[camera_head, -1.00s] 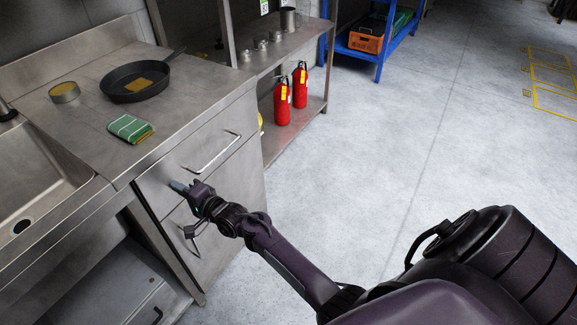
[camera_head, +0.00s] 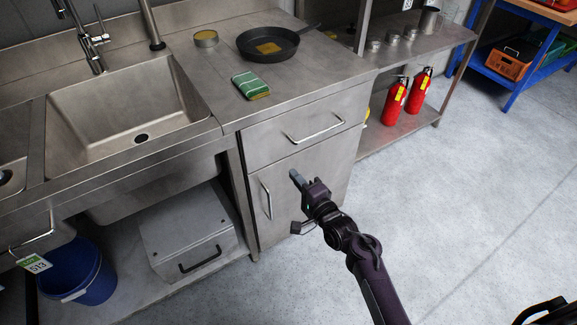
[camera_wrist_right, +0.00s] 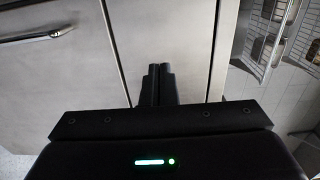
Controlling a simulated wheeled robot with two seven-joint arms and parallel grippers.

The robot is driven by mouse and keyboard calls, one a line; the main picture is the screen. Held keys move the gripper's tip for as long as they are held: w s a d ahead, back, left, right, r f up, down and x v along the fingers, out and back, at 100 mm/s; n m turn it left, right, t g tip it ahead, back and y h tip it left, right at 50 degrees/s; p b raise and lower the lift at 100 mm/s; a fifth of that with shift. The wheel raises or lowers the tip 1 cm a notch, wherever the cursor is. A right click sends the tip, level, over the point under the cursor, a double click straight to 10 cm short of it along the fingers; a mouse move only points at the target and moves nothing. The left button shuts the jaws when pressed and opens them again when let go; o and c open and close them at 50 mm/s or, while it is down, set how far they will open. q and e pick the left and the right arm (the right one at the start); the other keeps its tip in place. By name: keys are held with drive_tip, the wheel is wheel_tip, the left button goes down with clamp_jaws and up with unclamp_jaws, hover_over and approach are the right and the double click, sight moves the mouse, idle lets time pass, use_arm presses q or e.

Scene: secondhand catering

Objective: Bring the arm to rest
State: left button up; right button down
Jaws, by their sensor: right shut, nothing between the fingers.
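My right gripper (camera_head: 297,178) is shut and empty. In the head view it stands in front of the steel cabinet (camera_head: 312,160), below the drawer handle (camera_head: 316,130) and to the right of the door handle (camera_head: 266,199). In the right wrist view, its two dark fingers (camera_wrist_right: 155,84) lie together, pointing at the steel front (camera_wrist_right: 165,35). I cannot tell whether they touch it. My left gripper is not in view.
A sink (camera_head: 128,110) is at left, with a blue bucket (camera_head: 78,270) below. Red extinguishers (camera_head: 394,101) stand on a shelf.

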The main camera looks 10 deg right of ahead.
drive_tip(key=s+d+f+n+g+h+p, duration=0.1)
drive_tip(key=s+f+n+g, duration=0.2)
drive_tip(key=s+f, duration=0.55)
drive_tip(key=s+f+n+g+h, duration=0.1)
drive_tip(key=s+f+n+g, duration=0.35)
drive_tip(key=f, duration=0.75)
drive_tip(key=s+d+f+n+g+h+p, duration=0.1)
drive_tip(key=s+f+g, duration=0.1)
drive_tip(key=s+f, duration=0.7)
drive_tip(key=s+d+f+n+g+h, duration=0.1)
drive_tip(key=s+f, duration=0.3)
drive_tip(key=s, duration=0.4)
drive_tip(key=s+d+f+n+g+h, duration=0.1)
drive_tip(key=s+d+f+n+g, duration=0.2)
drive_tip(key=s, duration=0.6)
drive_tip(key=s+d+f+n+g+h, duration=0.1)
drive_tip(key=s+d+f+n+g, duration=0.1)
drive_tip(key=s, duration=0.7)
wheel_tip(320, 180, down, 3)
drive_tip(key=shift+d+r+n, duration=0.1)
drive_tip(key=shift+d+n, duration=0.75)
drive_tip(key=shift+n, duration=0.1)
drive_tip(key=shift+g, duration=0.25)
